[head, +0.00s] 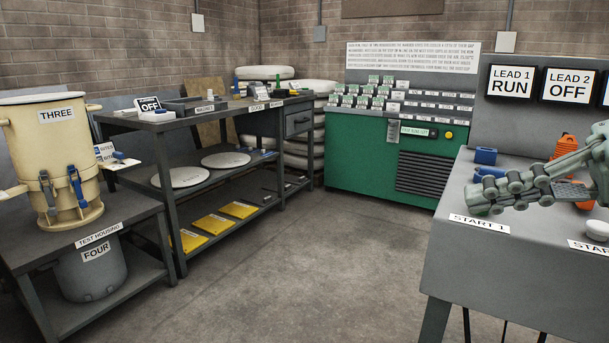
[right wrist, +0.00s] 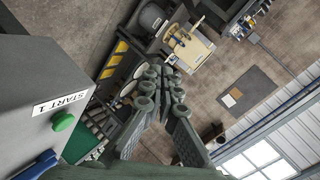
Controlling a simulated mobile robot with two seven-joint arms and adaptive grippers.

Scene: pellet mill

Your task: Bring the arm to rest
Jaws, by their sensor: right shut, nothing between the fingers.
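My right gripper (head: 484,196) reaches in from the right, above the grey desk, just behind the START 1 label (head: 479,223). Its grey-green fingers are together, with nothing between them. In the right wrist view the fingers (right wrist: 160,88) point out past the desk side over open floor. A green button (right wrist: 63,121) beside the START 1 label shows there at the left; in the head view the gripper hides it. My left gripper is in neither view.
A blue block (head: 485,156) and an orange item (head: 566,147) stand on the desk near my right arm. Signs LEAD 1 RUN (head: 510,82) and LEAD 2 OFF (head: 570,86) are behind. A green cabinet (head: 365,153) stands farther back. The middle floor (head: 320,260) is clear.

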